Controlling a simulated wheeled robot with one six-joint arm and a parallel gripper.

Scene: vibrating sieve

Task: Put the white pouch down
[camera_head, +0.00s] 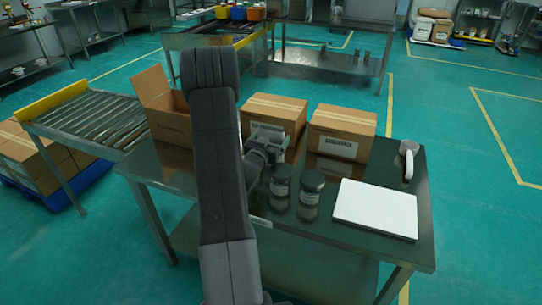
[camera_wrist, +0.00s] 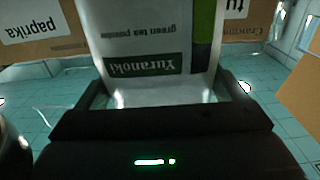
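The white pouch (camera_wrist: 150,35) fills the upper middle of the wrist view. It has a green side and a dark label reading "Yuranoki", with "green tea powder" upside down. My gripper (camera_wrist: 165,95) is shut on the pouch, which sits between its fingers. In the head view my gripper (camera_head: 266,138) is over the dark table (camera_head: 290,222), in front of the middle cardboard box. The pouch cannot be made out there, where my arm hides part of the scene.
An open cardboard box (camera_head: 168,125) and two closed boxes (camera_head: 288,112) (camera_head: 340,128) line the table's back. Two dark-lidded jars (camera_head: 281,182) (camera_head: 311,188), a flat white board (camera_head: 375,209) and a white handheld device (camera_head: 407,158) stand nearby. A roller conveyor (camera_head: 95,118) is left.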

